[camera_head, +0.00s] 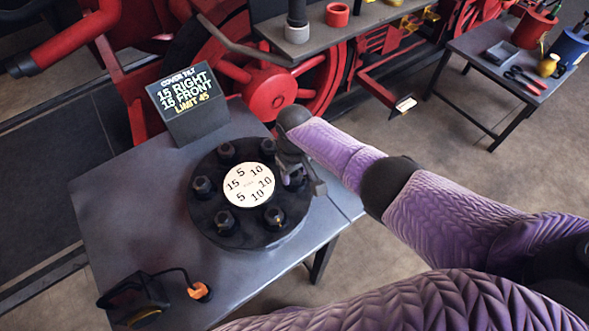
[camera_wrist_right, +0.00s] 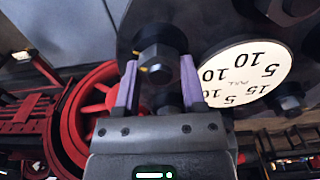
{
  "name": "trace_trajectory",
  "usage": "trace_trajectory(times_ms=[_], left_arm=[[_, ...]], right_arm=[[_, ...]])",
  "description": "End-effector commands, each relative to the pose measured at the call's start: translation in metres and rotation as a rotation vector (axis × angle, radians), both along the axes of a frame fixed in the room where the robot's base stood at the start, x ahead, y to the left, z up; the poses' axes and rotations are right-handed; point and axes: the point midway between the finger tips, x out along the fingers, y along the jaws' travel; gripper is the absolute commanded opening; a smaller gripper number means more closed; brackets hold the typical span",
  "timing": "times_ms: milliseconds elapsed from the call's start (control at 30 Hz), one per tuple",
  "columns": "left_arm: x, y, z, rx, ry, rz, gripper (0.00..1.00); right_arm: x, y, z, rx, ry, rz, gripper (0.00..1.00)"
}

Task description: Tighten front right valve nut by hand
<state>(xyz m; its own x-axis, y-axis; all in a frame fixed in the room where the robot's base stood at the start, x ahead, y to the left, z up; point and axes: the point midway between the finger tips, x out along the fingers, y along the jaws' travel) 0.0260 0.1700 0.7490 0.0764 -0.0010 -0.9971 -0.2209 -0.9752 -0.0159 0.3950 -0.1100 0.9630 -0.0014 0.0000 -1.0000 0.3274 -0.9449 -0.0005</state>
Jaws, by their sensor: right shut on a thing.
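A round black valve cover (camera_head: 205,218) lies on the grey table with a ring of several dark nuts and a white number plate (camera_head: 249,184) in its middle. My right gripper (camera_head: 293,170) reaches down at the cover's right edge and partly hides the nut there. In the right wrist view, the purple fingers of my gripper (camera_wrist_right: 160,75) stand on both sides of this hex nut (camera_wrist_right: 155,62), shut on it. The front right nut (camera_head: 274,216) in the head view stands free of the gripper. My left gripper is out of view.
A dark sign (camera_head: 187,100) reading "cover tilt, 15 right, 15 front, limit 45" stands at the table's back. A black device with an orange part (camera_head: 199,291) sits at the front left. Red wheel machinery (camera_head: 268,92) is behind. A side table (camera_head: 470,48) holds tools.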

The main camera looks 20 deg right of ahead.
Motion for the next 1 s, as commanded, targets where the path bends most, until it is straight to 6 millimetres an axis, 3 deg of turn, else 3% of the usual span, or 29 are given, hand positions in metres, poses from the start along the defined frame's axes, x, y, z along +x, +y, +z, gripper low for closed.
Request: trace_trajectory(times_ms=[267, 300, 467, 767, 1000], left_arm=[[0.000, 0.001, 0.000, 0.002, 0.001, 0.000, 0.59], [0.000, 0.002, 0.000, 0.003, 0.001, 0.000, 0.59], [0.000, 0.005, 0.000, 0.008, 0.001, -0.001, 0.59], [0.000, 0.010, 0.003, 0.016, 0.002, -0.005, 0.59], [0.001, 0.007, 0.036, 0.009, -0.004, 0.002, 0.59]], right_arm=[[0.002, 0.000, 0.002, 0.002, -0.006, -0.002, 0.00], [0.002, 0.000, 0.002, 0.002, -0.006, -0.002, 0.55], [0.001, 0.000, 0.001, 0.001, -0.004, -0.001, 0.88], [0.001, 0.000, 0.005, 0.001, -0.002, -0.001, 0.88], [0.001, 0.000, 0.064, 0.002, -0.006, 0.000, 0.88]])
